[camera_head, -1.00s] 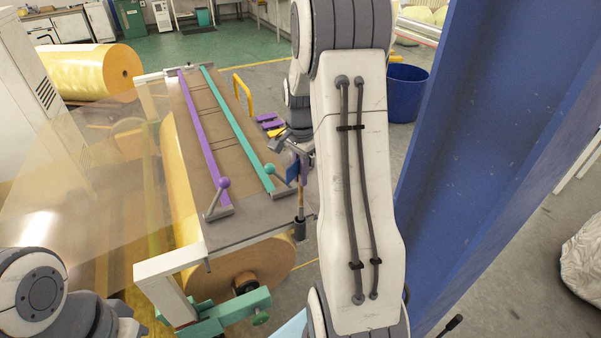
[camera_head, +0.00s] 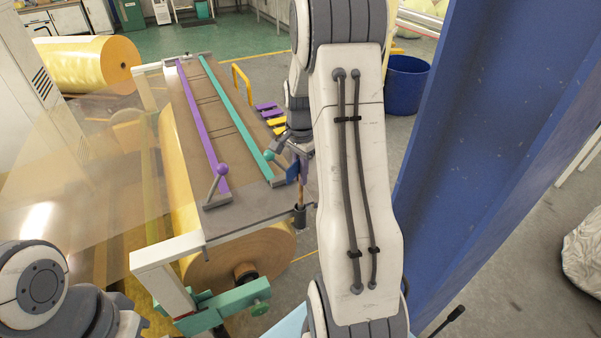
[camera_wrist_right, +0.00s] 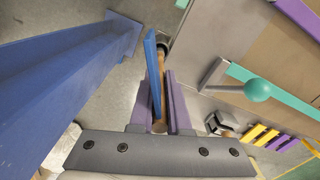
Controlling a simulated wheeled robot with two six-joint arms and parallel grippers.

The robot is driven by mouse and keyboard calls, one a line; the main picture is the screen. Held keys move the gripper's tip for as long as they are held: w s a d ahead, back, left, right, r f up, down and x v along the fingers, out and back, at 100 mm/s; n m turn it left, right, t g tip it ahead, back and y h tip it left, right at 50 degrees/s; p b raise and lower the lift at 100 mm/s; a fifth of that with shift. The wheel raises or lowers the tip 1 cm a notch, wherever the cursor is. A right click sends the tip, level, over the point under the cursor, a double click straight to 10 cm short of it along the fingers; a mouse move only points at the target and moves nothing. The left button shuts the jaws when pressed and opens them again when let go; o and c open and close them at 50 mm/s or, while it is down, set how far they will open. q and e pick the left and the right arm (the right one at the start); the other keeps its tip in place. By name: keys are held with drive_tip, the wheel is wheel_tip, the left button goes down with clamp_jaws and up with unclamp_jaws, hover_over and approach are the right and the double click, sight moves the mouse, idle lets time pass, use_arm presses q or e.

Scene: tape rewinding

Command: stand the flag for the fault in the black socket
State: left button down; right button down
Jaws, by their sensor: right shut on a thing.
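My right gripper (camera_head: 302,172) is shut on the wooden stick (camera_wrist_right: 158,98) of a blue flag (camera_wrist_right: 151,62), its purple fingers on either side of the stick. In the head view the blue flag (camera_head: 292,173) hangs beside the fingers, partly hidden by them. The stick points down to the black socket (camera_head: 300,216) at the table's near right corner. In the wrist view the socket (camera_wrist_right: 163,44) shows partly behind the flag. The stick's lower end is at the socket mouth; how deep it sits I cannot tell. My left arm shows at lower left, its gripper out of view.
The inspection table (camera_head: 240,205) carries a purple bar (camera_head: 200,125) and a teal bar (camera_head: 236,120) with ball-ended levers; the teal ball (camera_wrist_right: 257,90) is near my gripper. Purple and yellow pieces (camera_head: 268,112) lie beyond. A blue post (camera_head: 490,130) stands to the right.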

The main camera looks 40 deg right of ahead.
drive_tip(key=c, duration=0.8)
unclamp_jaws()
wheel_tip(320, 180, up, 10)
drive_tip(key=shift+r+b, duration=0.25)
drive_tip(key=shift+b, duration=0.6)
